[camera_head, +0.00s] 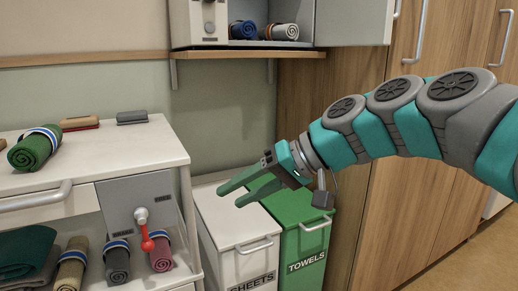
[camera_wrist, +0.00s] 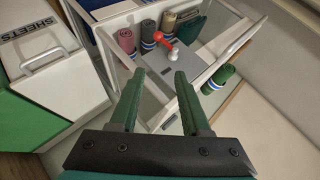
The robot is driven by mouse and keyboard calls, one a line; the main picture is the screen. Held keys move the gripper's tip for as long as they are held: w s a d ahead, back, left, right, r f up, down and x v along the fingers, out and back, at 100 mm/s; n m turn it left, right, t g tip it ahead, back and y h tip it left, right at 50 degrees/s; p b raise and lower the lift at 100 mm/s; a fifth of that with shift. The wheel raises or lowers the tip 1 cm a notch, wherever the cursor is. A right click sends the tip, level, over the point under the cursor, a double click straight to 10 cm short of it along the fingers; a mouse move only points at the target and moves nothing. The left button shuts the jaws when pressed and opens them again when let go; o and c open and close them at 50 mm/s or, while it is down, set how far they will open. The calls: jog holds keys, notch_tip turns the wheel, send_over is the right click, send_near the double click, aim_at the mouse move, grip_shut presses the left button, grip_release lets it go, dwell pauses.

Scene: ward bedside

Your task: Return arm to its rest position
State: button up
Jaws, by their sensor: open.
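My arm (camera_head: 370,125) reaches in from the right in the head view, stretched out to the left and slightly down. My gripper (camera_head: 237,196) is open and empty above the white sheets bin, to the right of the white cart. In the wrist view my gripper's two green fingers (camera_wrist: 155,88) are spread apart with nothing between them. They point towards the cart (camera_wrist: 100,62) and its grey panel with a red-handled knob. I cannot see that the fingers touch anything.
The white sheets bin (camera_head: 222,229) and green towels bin (camera_head: 302,262) stand below my gripper. The cart (camera_head: 120,160) at left bears a rolled green towel (camera_head: 34,148). A wall shelf (camera_head: 240,52) with an open cabinet is above. Wooden wardrobes (camera_head: 400,215) stand behind my arm.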

jog(key=s+d+f+m+g+h, duration=0.1)
jog(key=s+d+f+h, duration=0.2)
jog(key=s+f, duration=0.35)
jog(key=s+d+f+m+g+h, duration=0.15)
jog(key=s+f, duration=0.25)
jog(key=f, duration=0.5)
jog(key=s+d+f+m+g+h, duration=0.1)
jog(key=s+d+f+h, duration=0.5)
jog(key=s+d+f, duration=0.5)
jog(key=s+d, duration=0.2)
jog(key=d, duration=0.1)
jog(key=shift+f, duration=0.3)
jog(key=shift+s+a, duration=0.1)
jog(key=shift+a, duration=0.1)
